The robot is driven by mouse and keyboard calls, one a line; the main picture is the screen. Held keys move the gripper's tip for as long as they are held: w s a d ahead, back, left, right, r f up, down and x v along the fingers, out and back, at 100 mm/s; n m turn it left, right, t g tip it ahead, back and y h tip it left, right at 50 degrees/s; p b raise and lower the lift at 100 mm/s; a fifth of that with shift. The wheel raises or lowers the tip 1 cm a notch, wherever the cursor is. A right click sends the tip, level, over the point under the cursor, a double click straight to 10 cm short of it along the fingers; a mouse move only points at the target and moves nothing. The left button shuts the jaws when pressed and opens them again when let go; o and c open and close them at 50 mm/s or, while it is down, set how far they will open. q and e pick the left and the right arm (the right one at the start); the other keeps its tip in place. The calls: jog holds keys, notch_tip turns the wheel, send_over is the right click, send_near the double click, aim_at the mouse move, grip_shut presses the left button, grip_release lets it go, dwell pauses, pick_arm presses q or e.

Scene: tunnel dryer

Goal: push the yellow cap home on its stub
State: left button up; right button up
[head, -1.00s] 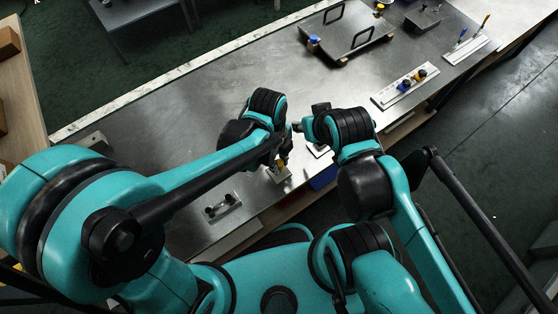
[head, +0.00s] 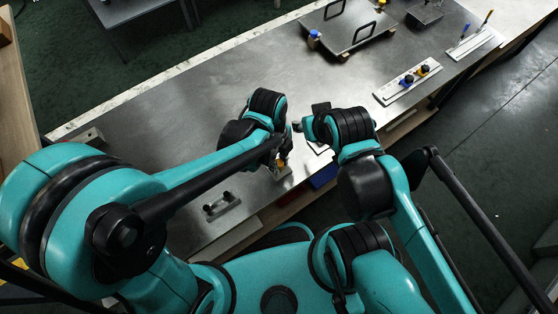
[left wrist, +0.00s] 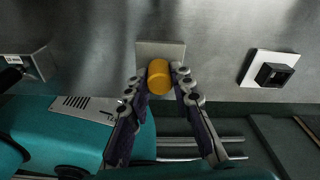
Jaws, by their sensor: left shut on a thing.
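The yellow cap (left wrist: 159,76) sits between the fingertips of my left gripper (left wrist: 161,84) in the left wrist view, over a pale square plate (left wrist: 160,48) on the steel bench. In the head view the left gripper (head: 281,152) points down, with the cap (head: 284,160) partly hidden below it. The plate (head: 281,173) shows just under the cap. The stub is hidden by the cap and fingers, so I cannot tell how far the cap sits on it. My right gripper (head: 299,127) hangs close to the right of the left one; its jaws are unclear.
A white plate with a black square socket (left wrist: 272,73) lies right of the cap in the wrist view. A grey block with a handle (head: 221,204) stands near the bench's front edge. A white rack with knobs (head: 408,82) and a handled panel (head: 350,28) lie farther right. The bench behind is clear.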

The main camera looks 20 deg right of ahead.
pick_arm(q)
jog(key=shift+f, duration=0.2)
jog(key=o, duration=1)
jog(key=shift+r, duration=0.2)
notch_tip(320, 180, up, 12)
jog(key=w, duration=0.1)
jog(key=shift+a+f, duration=0.2)
jog(key=shift+a, duration=0.25)
jog(key=shift+w, duration=0.1)
jog(key=w+a+r+n+t, duration=0.1)
jog(key=a+n+t, duration=0.7)
jog(key=a+n, duration=1.8)
jog(key=w+n, duration=0.1)
jog(key=n, duration=0.1)
jog(key=shift+a+n+y, duration=0.15)
jog(key=shift+n+y, duration=0.25)
